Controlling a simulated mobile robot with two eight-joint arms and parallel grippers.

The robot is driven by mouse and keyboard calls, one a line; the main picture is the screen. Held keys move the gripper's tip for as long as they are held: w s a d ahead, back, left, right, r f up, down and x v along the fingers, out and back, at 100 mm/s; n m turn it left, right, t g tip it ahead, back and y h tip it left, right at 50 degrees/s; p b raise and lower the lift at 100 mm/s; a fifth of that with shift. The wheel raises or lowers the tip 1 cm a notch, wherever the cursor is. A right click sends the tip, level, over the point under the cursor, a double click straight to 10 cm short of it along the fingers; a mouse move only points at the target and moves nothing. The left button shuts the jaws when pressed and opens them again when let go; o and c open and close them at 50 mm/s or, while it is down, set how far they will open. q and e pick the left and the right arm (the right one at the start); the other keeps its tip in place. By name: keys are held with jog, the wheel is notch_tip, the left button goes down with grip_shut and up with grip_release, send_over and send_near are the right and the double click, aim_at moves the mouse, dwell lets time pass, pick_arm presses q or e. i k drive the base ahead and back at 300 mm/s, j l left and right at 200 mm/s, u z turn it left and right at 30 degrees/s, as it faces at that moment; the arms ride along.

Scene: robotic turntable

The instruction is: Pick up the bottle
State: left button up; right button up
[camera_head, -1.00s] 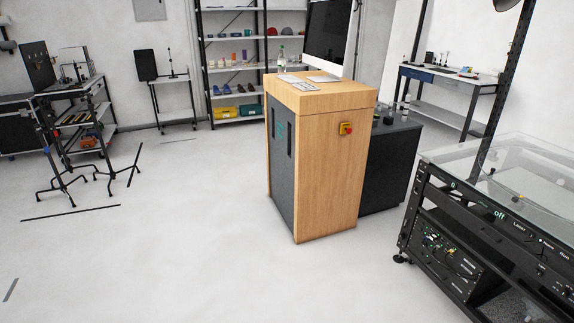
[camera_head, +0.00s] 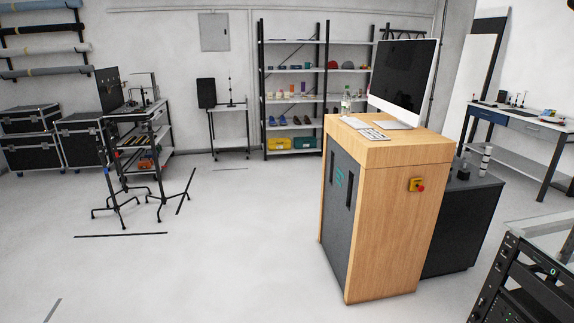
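A clear bottle (camera_head: 346,103) with a pale label stands upright on the wooden top of the cabinet (camera_head: 398,215), near its far left edge. It is beside the monitor (camera_head: 396,80), left of it, and behind the keyboard (camera_head: 363,127). Neither of my grippers shows in the head view.
The floor (camera_head: 220,260) in front and left of the cabinet is clear. A dark unit (camera_head: 462,220) adjoins the cabinet on the right, and a glass-topped equipment rack (camera_head: 530,285) stands at the lower right. A tool cart with stand legs (camera_head: 130,160) is at left; shelving (camera_head: 293,102) stands behind.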

aim_at(346, 103)
jog(key=i+u, duration=0.2)
jog(key=i, duration=2.25)
jog(key=i+j, duration=0.1)
jog(key=i, duration=0.75)
jog(key=z, duration=0.05)
